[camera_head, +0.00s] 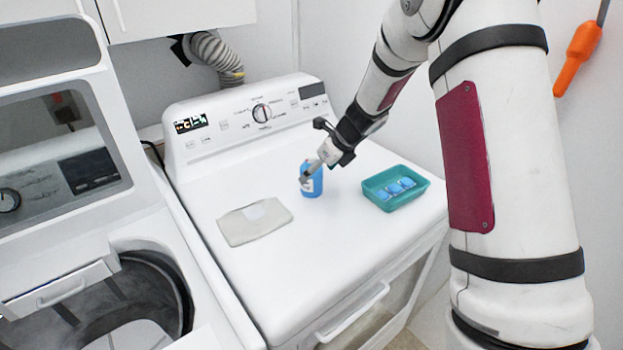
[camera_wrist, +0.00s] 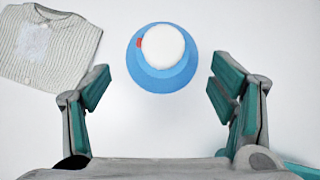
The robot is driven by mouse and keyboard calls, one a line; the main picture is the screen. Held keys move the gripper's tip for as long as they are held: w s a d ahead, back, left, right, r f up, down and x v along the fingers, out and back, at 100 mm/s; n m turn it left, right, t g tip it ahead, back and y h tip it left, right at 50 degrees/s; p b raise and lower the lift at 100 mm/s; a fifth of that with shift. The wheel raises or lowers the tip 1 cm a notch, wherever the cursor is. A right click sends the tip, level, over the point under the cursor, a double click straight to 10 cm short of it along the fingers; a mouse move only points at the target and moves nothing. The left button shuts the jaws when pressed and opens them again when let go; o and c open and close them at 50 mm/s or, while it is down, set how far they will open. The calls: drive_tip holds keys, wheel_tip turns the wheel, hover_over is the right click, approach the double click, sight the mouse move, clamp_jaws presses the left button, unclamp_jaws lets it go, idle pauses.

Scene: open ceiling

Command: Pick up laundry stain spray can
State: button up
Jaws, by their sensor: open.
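The blue spray can (camera_head: 311,183) with a white cap stands upright on the white dryer top (camera_head: 350,235). In the wrist view the can (camera_wrist: 162,62) is seen from above, with its white cap and a small red mark. My gripper (camera_head: 306,180) reaches down from the upper right, and its fingers overlap the can in the head view. In the wrist view my gripper (camera_wrist: 160,90) is open, with one finger on each side of the can's lower edge and visible gaps between. Nothing is held.
A folded grey garment (camera_head: 240,225) lies left of the can; it also shows in the wrist view (camera_wrist: 45,50). A teal tray (camera_head: 424,188) with blue pods stands to the right. The control panel (camera_head: 255,112) rises behind. An open washer (camera_head: 110,270) is at left.

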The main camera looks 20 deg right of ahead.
sight(311, 178)
drive_tip(key=x, duration=0.5)
drive_tip(key=shift+d+p, duration=0.15)
drive_tip(key=shift+p, duration=0.2)
drive_tip(key=c, duration=1.8)
drive_tip(key=shift+r, duration=0.15)
drive_tip(key=shift+c, duration=0.2)
